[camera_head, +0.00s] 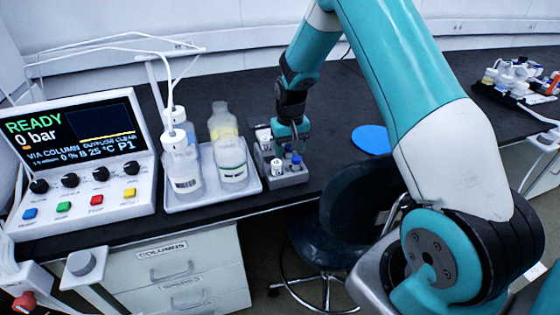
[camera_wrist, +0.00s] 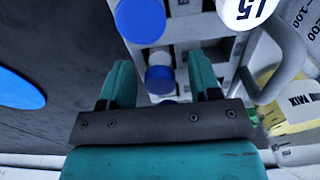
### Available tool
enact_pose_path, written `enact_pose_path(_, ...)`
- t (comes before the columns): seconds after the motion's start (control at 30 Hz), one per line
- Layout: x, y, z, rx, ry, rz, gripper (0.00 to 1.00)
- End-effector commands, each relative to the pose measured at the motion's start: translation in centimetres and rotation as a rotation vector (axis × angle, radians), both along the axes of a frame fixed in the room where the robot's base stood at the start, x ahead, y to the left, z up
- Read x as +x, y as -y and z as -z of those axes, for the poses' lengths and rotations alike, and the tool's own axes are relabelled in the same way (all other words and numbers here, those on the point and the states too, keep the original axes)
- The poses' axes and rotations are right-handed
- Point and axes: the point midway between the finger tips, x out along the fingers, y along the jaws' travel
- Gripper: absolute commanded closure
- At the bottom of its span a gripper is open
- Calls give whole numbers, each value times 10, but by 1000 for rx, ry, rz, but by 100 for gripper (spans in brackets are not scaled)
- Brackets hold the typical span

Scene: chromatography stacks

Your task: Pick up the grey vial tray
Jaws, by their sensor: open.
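The grey vial tray (camera_head: 285,179) stands on the black bench, just right of the white bottle tray. It holds several small vials with white and blue caps. My gripper (camera_head: 290,140) is above the vial tray, pointing down at its back part, and partly covers it. In the wrist view my gripper (camera_wrist: 162,85) is open, with its two teal fingers apart. A blue-capped vial (camera_wrist: 160,79) shows between the fingers, and part of the grey vial tray (camera_wrist: 197,32) shows beyond them. I cannot tell whether the fingers touch the tray.
The white bottle tray (camera_head: 211,197) with several bottles stands close on the left of the vial tray. A control unit (camera_head: 80,160) with a screen is further left. A blue disc (camera_head: 371,139) lies on the bench to the right. A dark chair (camera_head: 350,205) stands in front.

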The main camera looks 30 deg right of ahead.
Motion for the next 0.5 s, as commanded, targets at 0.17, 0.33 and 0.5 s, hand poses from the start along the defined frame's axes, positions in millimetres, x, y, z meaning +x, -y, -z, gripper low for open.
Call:
enact_pose_path(0.17, 0, 0, 0, 0, 0, 0, 66)
enact_pose_path(0.33, 0, 0, -1, 0, 0, 0, 100)
enact_pose_path(0.5, 0, 0, -1, 0, 1, 0, 100)
